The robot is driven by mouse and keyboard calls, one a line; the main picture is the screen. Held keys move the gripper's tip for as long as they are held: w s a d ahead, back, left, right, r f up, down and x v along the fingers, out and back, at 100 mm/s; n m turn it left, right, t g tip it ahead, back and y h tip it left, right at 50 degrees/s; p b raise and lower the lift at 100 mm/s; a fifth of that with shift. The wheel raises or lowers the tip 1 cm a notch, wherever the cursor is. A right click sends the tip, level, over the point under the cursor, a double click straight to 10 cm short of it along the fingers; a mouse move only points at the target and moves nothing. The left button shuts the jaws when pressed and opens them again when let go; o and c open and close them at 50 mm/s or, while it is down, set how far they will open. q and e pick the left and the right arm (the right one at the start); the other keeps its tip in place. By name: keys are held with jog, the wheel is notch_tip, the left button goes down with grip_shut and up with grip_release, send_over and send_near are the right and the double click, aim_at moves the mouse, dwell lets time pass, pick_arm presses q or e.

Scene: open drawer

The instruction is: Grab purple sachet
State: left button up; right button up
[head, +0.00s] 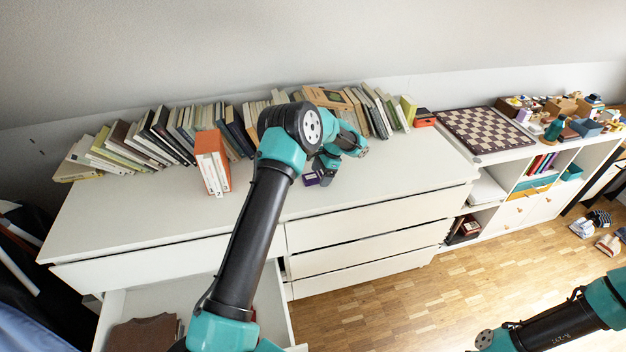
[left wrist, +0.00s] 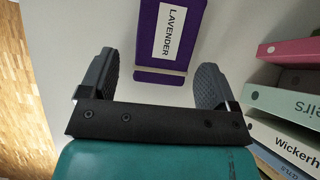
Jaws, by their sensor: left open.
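The purple sachet (left wrist: 168,37) has a white label reading "LAVENDER" and lies on the white dresser top. In the left wrist view it lies ahead of and partly between the two open fingers of my left gripper (left wrist: 153,82), with a gap of dresser top on either side. In the head view my left gripper (head: 322,172) points down at the dresser top, and only a small part of the sachet (head: 311,180) shows beside it. My right arm shows at the lower right of the head view, but its gripper fingers cannot be made out.
A row of books (head: 160,135) lines the back of the dresser (head: 130,220), and orange-white binders (head: 212,163) stand in front of it. Books (left wrist: 285,100) are close on the right in the left wrist view. A lower left drawer (head: 115,305) is open, with brown cloth (head: 145,333) inside.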

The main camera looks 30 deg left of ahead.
aim_at(317, 176)
pick_arm(q)
jog(key=shift+c, duration=0.3)
jog(key=c, duration=0.9)
jog(key=shift+r, duration=0.1)
jog(key=shift+c, duration=0.2)
jog(key=shift+r, duration=1.55)
jog(key=shift+s+d+r, duration=0.1)
jog(key=shift+s+r, duration=0.05)
jog(key=shift+r, duration=0.05)
jog(key=s+d, duration=0.4)
jog(key=s, duration=0.2)
jog(key=s+d+r, duration=0.1)
jog(key=s+d, duration=0.2)
jog(key=s, duration=0.4)
jog(key=shift+s+d+r, duration=0.2)
jog(key=shift+s+d, duration=0.1)
jog(key=shift+d, duration=0.05)
